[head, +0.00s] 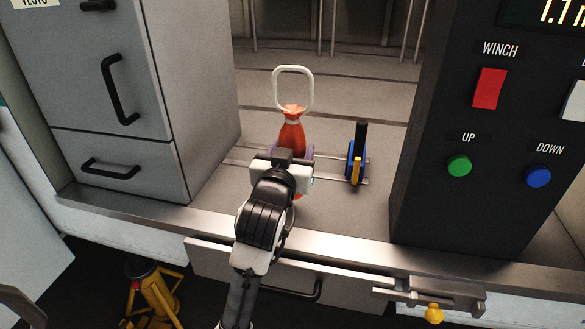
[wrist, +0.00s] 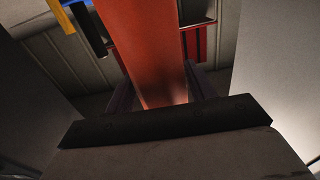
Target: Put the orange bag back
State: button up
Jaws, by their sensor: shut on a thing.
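The orange bag (head: 292,134) stands upright over the bench, with a tied neck and a pale loop handle (head: 293,88) at its top. My gripper (head: 293,156) reaches over the bench from the front and is shut on the bag, with a finger on each side of it. The lower part of the bag is mostly hidden behind my gripper. In the wrist view the bag (wrist: 150,50) fills the middle, between the two dark fingers (wrist: 165,97). I cannot tell whether the bag's bottom touches the bench.
A blue tool with a black handle and yellow part (head: 357,155) stands just right of the bag, on metal rails (head: 345,181). A grey cabinet (head: 180,90) is at the left. A dark winch panel (head: 480,130) is at the right. The bench behind the bag is clear.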

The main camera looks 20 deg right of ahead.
jog(key=shift+f, duration=2.25)
jog(key=o, duration=1.1)
jog(key=shift+f, duration=0.1)
jog(key=shift+s, duration=0.1)
